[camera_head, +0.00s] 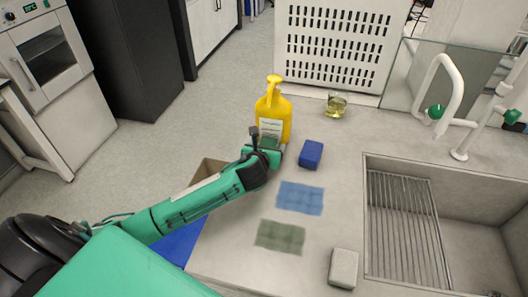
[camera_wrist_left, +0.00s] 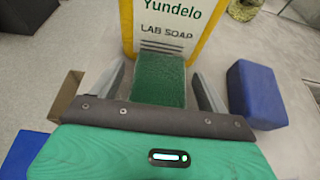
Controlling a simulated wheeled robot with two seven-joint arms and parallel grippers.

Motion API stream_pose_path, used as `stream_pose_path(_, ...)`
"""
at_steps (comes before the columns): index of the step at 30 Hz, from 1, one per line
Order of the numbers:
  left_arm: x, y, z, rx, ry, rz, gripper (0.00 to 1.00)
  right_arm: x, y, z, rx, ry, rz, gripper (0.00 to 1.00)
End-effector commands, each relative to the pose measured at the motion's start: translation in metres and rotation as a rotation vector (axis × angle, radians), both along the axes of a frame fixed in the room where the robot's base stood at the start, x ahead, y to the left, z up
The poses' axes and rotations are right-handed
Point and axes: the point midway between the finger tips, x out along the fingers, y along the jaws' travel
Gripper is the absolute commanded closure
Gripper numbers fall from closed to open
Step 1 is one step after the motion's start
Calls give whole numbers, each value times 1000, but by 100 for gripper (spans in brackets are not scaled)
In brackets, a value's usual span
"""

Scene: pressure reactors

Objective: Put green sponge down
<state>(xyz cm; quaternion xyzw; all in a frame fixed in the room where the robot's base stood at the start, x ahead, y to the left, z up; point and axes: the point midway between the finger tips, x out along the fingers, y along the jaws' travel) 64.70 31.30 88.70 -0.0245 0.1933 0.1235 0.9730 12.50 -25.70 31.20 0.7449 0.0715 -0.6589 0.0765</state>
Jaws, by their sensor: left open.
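The green sponge (camera_wrist_left: 160,80) lies between the two fingers of my left gripper (camera_wrist_left: 160,84), in front of the yellow soap bottle. The left gripper is open, with a finger on each side of the sponge. In the head view my left gripper (camera_head: 270,154) is at the counter's left edge, just in front of the bottle, and mostly hides the sponge. I cannot tell whether the sponge touches the bottle. My right gripper is not in view.
The yellow soap bottle (camera_head: 273,112) stands behind the gripper. A blue sponge (camera_head: 311,154) lies to its right. Blue (camera_head: 300,197) and green (camera_head: 281,236) cloths, a grey block (camera_head: 343,268) and a sink (camera_head: 405,225) are nearer or to the right. A small beaker (camera_head: 336,105) stands behind.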

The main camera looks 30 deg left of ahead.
Motion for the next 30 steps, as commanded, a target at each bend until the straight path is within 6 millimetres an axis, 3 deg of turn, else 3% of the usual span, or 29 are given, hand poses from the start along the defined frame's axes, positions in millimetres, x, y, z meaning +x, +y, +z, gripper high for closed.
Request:
stream_pose_path(18,-93,-24,39,0,1,-1,22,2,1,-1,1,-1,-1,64)
stream_pose_path(30,-106,-27,45,0,2,1,22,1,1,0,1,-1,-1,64)
